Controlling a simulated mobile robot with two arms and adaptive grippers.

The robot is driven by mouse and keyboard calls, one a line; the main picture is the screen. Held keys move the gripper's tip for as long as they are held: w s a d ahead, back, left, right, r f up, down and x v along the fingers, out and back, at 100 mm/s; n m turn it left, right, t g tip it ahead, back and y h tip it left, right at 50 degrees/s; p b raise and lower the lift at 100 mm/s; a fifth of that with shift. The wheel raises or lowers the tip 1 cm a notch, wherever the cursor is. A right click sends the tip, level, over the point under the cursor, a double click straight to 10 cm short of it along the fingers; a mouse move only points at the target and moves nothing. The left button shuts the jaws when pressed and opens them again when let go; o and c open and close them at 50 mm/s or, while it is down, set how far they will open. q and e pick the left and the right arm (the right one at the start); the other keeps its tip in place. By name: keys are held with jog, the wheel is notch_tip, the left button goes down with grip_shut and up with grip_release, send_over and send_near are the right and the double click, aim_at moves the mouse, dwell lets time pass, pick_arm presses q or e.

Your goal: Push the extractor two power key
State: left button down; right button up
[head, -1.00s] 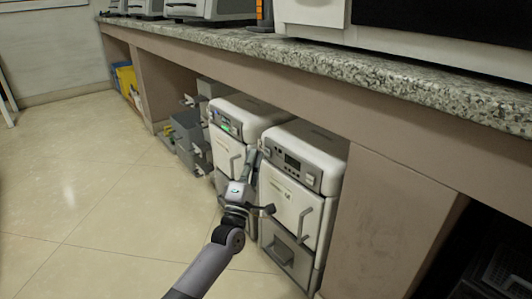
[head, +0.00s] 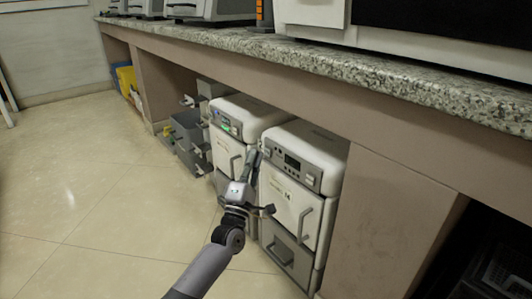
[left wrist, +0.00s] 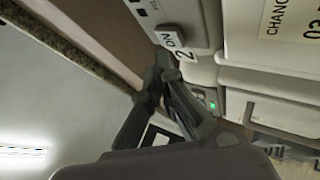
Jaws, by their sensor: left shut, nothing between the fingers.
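Extractor two, the right white-and-grey machine (head: 294,205), stands under the counter. Its white power key (left wrist: 169,38), marked ON, shows in the left wrist view, with a "2" (left wrist: 181,56) beside it. My left gripper (head: 257,155) is shut and empty, with its fingers pointing up at the left end of that machine's control panel. In the left wrist view the shut fingertips (left wrist: 163,62) are right by the key's edge; I cannot tell whether they touch it. My right gripper is in neither view.
A second white machine (head: 232,113) with a green-lit display stands to the left, close beside extractor two. The granite counter (head: 370,72) overhangs both. Grey boxes (head: 185,135) stand further left. The tiled floor (head: 90,185) at left is clear.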

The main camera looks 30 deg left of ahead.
pick_arm(q)
jog(key=shift+w+d, duration=0.1)
jog(key=shift+w+d, duration=0.1)
jog(key=shift+w, duration=0.2)
